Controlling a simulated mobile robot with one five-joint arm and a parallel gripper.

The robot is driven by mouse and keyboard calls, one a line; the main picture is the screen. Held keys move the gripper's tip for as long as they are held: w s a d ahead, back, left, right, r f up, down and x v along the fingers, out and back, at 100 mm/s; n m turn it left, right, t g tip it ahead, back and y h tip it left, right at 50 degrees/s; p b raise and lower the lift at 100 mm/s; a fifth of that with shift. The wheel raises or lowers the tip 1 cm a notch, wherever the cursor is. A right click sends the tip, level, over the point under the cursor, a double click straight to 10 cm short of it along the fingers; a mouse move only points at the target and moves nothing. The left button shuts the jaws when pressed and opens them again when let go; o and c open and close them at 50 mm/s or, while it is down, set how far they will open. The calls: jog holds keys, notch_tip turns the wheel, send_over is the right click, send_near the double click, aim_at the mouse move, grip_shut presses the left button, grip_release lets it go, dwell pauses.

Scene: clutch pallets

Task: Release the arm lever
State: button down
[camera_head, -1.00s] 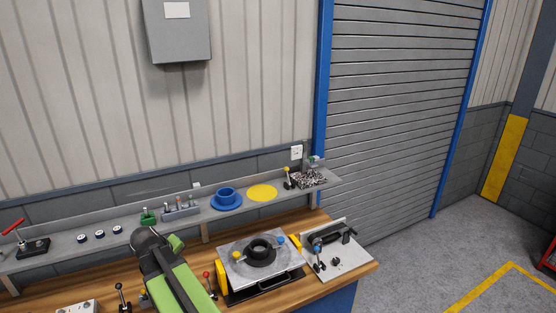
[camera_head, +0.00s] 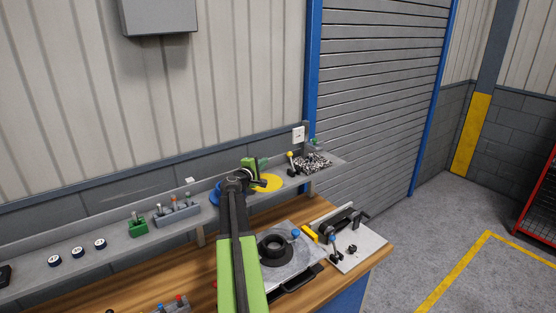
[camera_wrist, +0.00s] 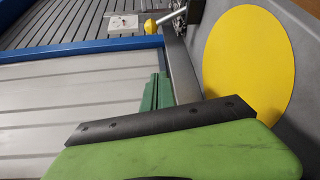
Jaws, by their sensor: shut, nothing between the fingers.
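Several ball-knobbed levers show, and I cannot tell which is the arm lever. One with a yellow knob (camera_head: 291,155) stands upright on the back shelf and also shows in the wrist view (camera_wrist: 151,26). Another blue knob (camera_head: 296,233) is at the edge of the grey plate with the black ring (camera_head: 273,247). My gripper (camera_head: 261,182) is shut and empty, above the shelf in front of the yellow disc (camera_wrist: 247,62), apart from the levers.
The shelf also holds a tray of dark and light bits (camera_head: 314,162), a green block (camera_head: 138,228) and a grey holder with small levers (camera_head: 176,214). My arm hides part of the blue round part (camera_head: 214,195). The wooden bench (camera_head: 120,285) has bare room at left.

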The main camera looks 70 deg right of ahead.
jog(key=shift+s+r, duration=0.1)
jog(key=shift+s, duration=0.15)
jog(key=d, duration=0.7)
jog(key=d+f+b, duration=0.1)
jog(key=d, duration=0.2)
jog(key=shift+s+d+f, duration=0.1)
jog(key=shift+s+d, duration=0.1)
jog(key=shift+d, duration=0.15)
jog(key=s, duration=0.1)
jog(key=s+a, duration=0.1)
jog(key=s+a+r, duration=0.1)
jog(key=shift+s+p, duration=0.3)
jog(key=shift+p, duration=0.1)
jog(key=shift+s, duration=0.15)
jog(key=shift+f, duration=0.1)
